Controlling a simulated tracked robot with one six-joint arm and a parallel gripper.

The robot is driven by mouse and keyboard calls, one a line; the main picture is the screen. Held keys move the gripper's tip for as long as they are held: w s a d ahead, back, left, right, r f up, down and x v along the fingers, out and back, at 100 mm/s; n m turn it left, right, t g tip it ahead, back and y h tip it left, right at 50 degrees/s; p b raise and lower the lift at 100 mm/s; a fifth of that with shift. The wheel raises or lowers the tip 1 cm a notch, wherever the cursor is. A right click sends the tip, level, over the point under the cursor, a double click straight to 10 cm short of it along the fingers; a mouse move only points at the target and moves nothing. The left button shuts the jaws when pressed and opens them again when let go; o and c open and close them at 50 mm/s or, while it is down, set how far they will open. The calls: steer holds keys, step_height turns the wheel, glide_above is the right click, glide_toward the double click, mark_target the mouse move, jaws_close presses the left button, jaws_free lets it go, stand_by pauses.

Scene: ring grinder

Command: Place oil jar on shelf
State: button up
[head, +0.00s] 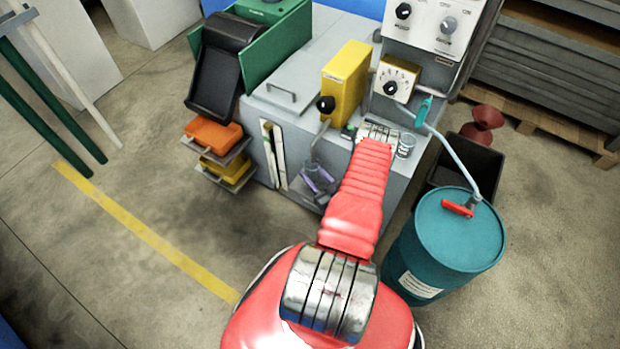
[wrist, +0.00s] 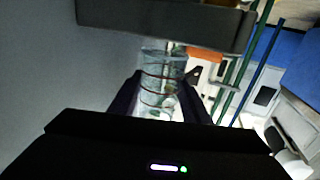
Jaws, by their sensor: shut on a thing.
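My gripper (wrist: 161,88) is shut on a clear glass oil jar (wrist: 162,72) in the wrist view. The jar has dark rings around it and sits between the two black fingers. A dark grey ledge (wrist: 165,24) runs across the top of the wrist view, just beyond the jar. Small shelves (head: 236,154) project from the machine's left side.
An orange case (head: 212,134) and a yellow case (head: 226,165) lie on the side shelves. A yellow box (head: 345,78) stands on the machine (head: 277,102). A teal drum (head: 455,235) and black bin (head: 466,165) stand at right.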

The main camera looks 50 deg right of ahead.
steer(key=shift+f, duration=0.8)
steer(key=o, duration=1)
steer(key=shift+o, duration=0.2)
steer(key=shift+s+a, duration=0.1)
steer(key=shift+s, duration=0.5)
steer(key=v, duration=1)
steer(key=shift+s+a, duration=0.25)
steer(key=shift+s, duration=0.1)
steer(key=shift+w+d, duration=0.1)
